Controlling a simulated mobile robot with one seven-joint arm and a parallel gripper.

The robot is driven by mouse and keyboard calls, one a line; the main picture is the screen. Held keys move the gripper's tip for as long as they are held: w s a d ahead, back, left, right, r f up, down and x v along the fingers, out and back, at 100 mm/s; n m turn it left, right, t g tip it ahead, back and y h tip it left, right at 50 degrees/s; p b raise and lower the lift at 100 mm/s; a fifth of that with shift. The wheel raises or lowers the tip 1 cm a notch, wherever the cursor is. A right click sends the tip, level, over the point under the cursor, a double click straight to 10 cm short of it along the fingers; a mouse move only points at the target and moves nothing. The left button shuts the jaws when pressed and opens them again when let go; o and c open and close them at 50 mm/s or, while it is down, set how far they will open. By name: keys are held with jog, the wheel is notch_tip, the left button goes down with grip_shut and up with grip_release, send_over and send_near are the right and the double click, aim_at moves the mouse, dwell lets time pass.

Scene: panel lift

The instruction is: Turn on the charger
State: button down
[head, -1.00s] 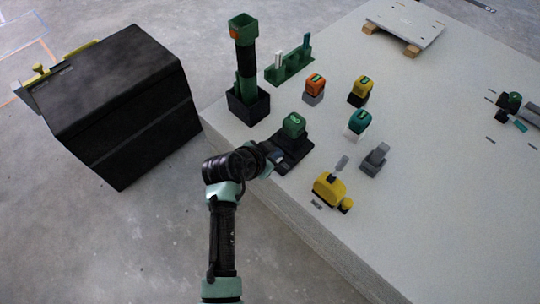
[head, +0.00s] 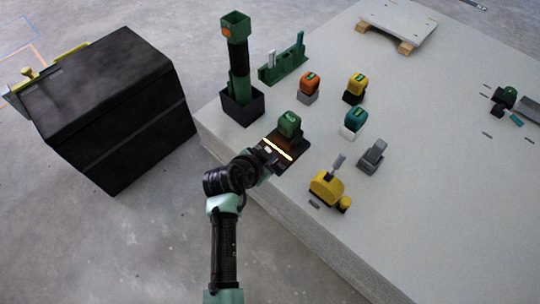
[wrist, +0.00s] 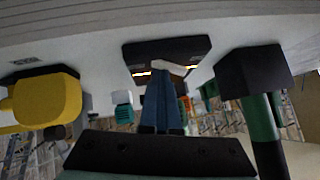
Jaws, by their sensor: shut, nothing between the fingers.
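The charger (head: 285,159) is a black unit near the table's left edge, with a green battery (head: 289,123) seated on it. A strip on the charger (head: 283,150) glows orange-white. In the wrist view the charger (wrist: 168,49) appears upside down at top centre, with light showing on both sides of my fingers. My gripper (wrist: 164,78) is shut and empty, its blue-grey fingers pointing at the charger's front. In the head view my gripper (head: 266,158) is at the charger's near side. The fingertips overlap the charger's front edge; I cannot tell whether they touch it.
A tall green and black tube in a black holder (head: 243,108) stands left of the charger. Orange (head: 310,80), yellow (head: 357,83) and teal (head: 355,118) batteries stand behind and right. A yellow tool (head: 325,187) sits at right front. A black box (head: 115,115) stands left, off the table.

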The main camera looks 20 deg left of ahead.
jog(key=shift+a+f, duration=0.1)
jog(key=shift+w+a+r, duration=0.25)
jog(key=shift+a+r, duration=0.05)
jog(key=shift+a, duration=0.3)
